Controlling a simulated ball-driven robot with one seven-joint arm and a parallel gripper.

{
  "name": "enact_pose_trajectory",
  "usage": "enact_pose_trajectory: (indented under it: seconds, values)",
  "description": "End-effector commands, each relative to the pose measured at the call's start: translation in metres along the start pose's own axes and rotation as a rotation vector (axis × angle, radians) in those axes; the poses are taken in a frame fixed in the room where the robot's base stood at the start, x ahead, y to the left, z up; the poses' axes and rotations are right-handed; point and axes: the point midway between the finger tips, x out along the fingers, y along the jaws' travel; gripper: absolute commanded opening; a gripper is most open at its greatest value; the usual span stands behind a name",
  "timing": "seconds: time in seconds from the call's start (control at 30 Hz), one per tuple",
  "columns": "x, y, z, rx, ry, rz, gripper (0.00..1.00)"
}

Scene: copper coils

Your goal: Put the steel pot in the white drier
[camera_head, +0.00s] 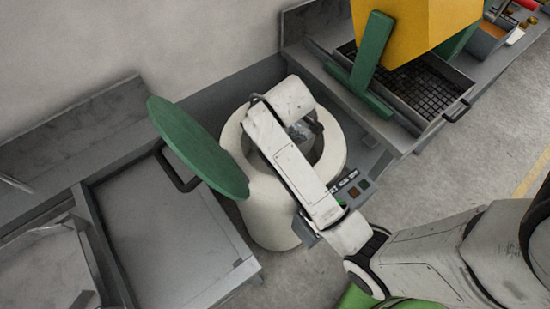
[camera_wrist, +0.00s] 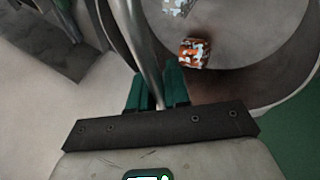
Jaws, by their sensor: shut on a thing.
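The white drier (camera_head: 262,205) is an upright round tub with a wide open top. Its green lid (camera_head: 198,148) is swung open to the left. My arm reaches over the drier, and my gripper is mostly hidden at the opening in the head view. In the wrist view my gripper (camera_wrist: 160,88) has its green fingers shut on a thin, curved steel part of the steel pot (camera_wrist: 142,50). A bit of grey metal (camera_head: 303,130) shows inside the drier's mouth. Whether the pot touches the drier floor cannot be told.
An orange-and-white cube (camera_wrist: 193,53) and a pale cube (camera_wrist: 176,6) lie on a round grey surface in the wrist view. A grey bench (camera_head: 165,240) stands left of the drier. A yellow-and-green machine (camera_head: 415,30) over a grated tray (camera_head: 418,90) stands right.

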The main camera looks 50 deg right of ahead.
Motion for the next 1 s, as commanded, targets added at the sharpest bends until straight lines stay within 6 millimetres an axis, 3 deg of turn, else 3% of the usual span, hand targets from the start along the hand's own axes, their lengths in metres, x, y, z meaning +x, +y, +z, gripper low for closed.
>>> enact_pose_trajectory:
  seconds: [0.73,1.0]
  values:
    - [0.060,-0.039,0.023,-0.001,-0.004,-0.001,0.00]
    - [0.094,-0.063,0.037,-0.001,-0.004,-0.002,0.00]
